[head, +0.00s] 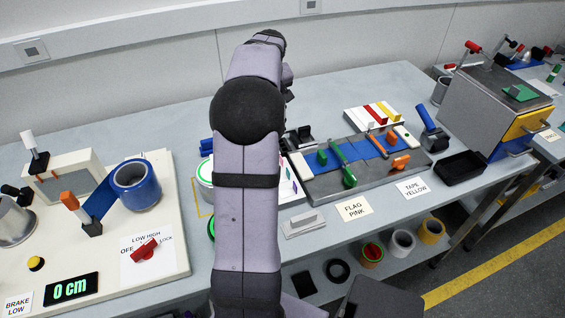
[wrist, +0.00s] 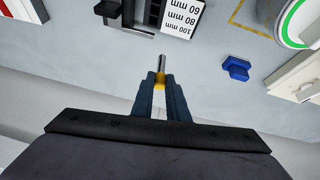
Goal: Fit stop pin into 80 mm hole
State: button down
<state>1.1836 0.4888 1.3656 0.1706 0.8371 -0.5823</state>
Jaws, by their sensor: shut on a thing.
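In the wrist view my gripper (wrist: 160,82) is shut on the stop pin (wrist: 162,62), which has a yellow part between the fingers and a grey metal shank pointing away from them. A white label card (wrist: 183,20) with upside-down lines 60 mm, 80 mm and 100 mm lies beyond the pin tip. A dark fixture (wrist: 130,13) stands left of the card, cut off by the top edge. I cannot make out the 80 mm hole itself. The pin appears apart from the fixture. In the head view my arm hides the gripper and pin.
A blue knobbed piece (wrist: 236,68) lies right of my gripper in the wrist view. A round green-rimmed container (wrist: 295,25) stands at upper right.

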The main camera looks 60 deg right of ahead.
jog(key=s+a+r+m+g+h+b, duration=0.1)
jog(key=s+m+g+h+b, duration=0.1)
jog(key=s+m, duration=0.4)
jog(key=shift+a+r+m+g, duration=0.3)
jog(key=shift+m+g, duration=0.4)
jog(key=shift+m, duration=1.4)
jog(key=shift+f, duration=0.1)
jog(key=shift+f, duration=4.9)
jog(key=shift+f, duration=0.2)
